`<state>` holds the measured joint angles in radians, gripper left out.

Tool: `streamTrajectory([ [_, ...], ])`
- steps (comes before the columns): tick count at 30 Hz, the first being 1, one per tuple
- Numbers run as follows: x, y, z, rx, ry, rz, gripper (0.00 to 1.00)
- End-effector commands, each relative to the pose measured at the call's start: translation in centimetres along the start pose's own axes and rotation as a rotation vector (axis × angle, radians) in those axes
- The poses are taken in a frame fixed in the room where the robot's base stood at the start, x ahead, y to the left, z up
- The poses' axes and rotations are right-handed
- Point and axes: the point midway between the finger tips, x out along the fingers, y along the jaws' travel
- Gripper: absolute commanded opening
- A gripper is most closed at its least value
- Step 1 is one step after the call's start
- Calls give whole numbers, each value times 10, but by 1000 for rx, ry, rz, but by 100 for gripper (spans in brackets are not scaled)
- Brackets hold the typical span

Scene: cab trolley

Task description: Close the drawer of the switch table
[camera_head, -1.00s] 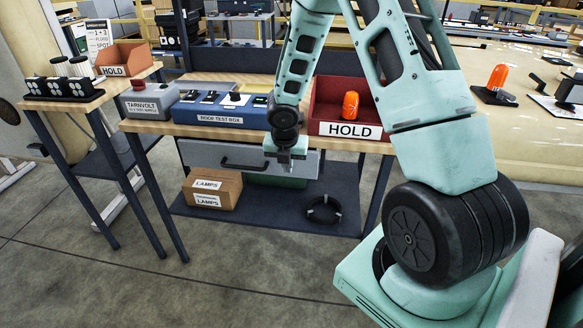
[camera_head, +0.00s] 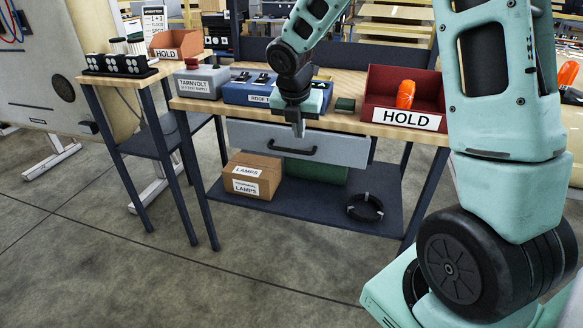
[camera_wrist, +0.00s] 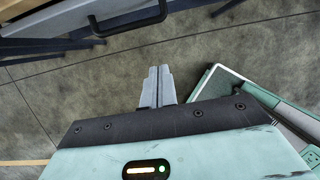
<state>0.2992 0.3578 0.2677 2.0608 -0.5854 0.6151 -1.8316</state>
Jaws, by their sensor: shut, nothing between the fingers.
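The switch table (camera_head: 190,104) stands ahead in the head view with a wooden top. Its grey drawer front (camera_head: 245,134) with a black bar handle (camera_head: 292,149) is below the top's front edge. How far the drawer stands out is hard to tell. My gripper (camera_head: 299,130) is shut and empty, pointing down, and overlaps the upper drawer front above the handle. The wrist view shows the closed fingers (camera_wrist: 159,72) over bare floor, with the handle (camera_wrist: 130,27) and drawer front (camera_wrist: 75,16) beyond them at the top. There, the fingers and handle are apart.
On the table are a blue test box (camera_head: 245,92), a grey Tarnvolt box (camera_head: 203,82) and a red HOLD bin (camera_head: 378,82). The lower shelf (camera_head: 305,202) carries a LAMPS carton (camera_head: 252,175) and a black coil (camera_head: 365,207). Floor in front is clear.

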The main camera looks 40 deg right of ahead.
Motion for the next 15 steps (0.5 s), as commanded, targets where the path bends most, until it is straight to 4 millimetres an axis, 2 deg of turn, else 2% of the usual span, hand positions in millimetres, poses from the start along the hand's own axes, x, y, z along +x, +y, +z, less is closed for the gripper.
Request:
streamTrajectory([
  [5,0,8,-5,-4,5,9,0],
  [8,8,8,-6,-4,8,8,0],
  [15,54,8,-7,-6,9,6,0],
])
